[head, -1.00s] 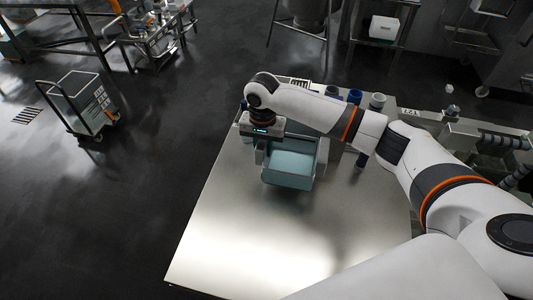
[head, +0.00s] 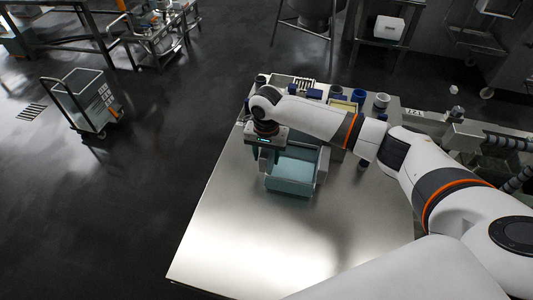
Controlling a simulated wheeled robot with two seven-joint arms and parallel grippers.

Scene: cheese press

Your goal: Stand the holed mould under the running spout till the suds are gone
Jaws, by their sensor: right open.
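My right gripper (head: 267,158) hangs over the steel table (head: 252,235), with my arm coming in from the right. It is open, at the left end of a teal open-topped box (head: 291,178), and its fingertips are partly hidden. I cannot tell whether it touches the box. Behind my arm stand a blue cup (head: 358,96) and a pale grey cup (head: 381,101). I cannot make out which thing is the holed mould. No running spout or suds can be told apart. My left gripper is not in view.
The front of the table is bare. A grey cart (head: 82,100) stands on the dark floor at left. A white box (head: 387,28) sits on a rack at the back. Hoses and fittings (head: 500,150) line the right side, partly behind my arm.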

